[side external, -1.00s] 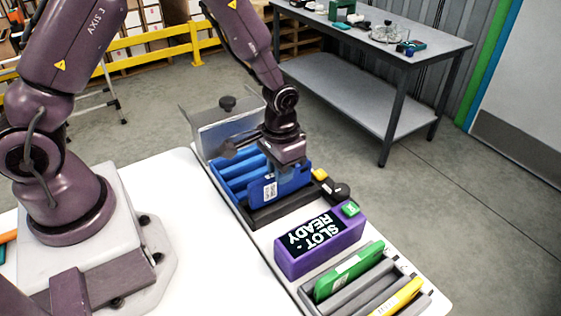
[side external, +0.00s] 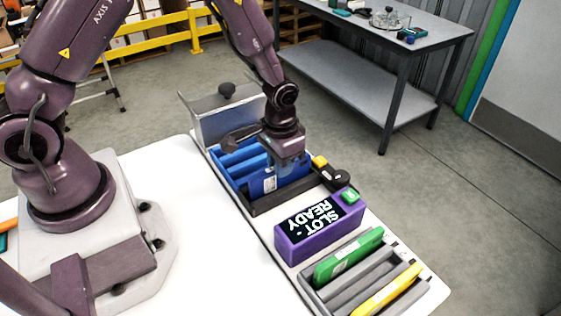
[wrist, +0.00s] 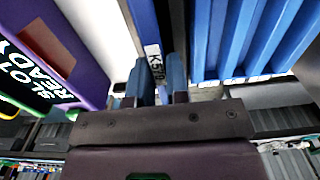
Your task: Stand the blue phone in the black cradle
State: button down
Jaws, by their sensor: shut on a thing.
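The blue phone (side external: 258,186), with a white label on its face, stands upright on its long edge in the side view. My gripper (side external: 287,160) is shut on its upper edge from above. The phone's lower edge is hidden behind the near wall of the black cradle (side external: 262,208); I cannot tell whether it rests on the cradle's floor. In the wrist view the phone (wrist: 143,22) shows edge-on with its label, between the blue fingertips of my gripper (wrist: 158,80).
A blue slotted rack (side external: 228,165) adjoins the cradle, with a metal plate (side external: 228,116) behind. A purple box (side external: 300,245) reading "SLOT READY" stands on the near side.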

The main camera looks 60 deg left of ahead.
jog(key=shift+f, duration=0.3)
dwell(0.4)
jog(key=c, duration=1)
grip_release()
jog(key=shift+r, duration=0.1)
notch_tip(320, 180, up, 13)
jog(key=shift+f, duration=0.1)
notch_tip(320, 180, up, 7)
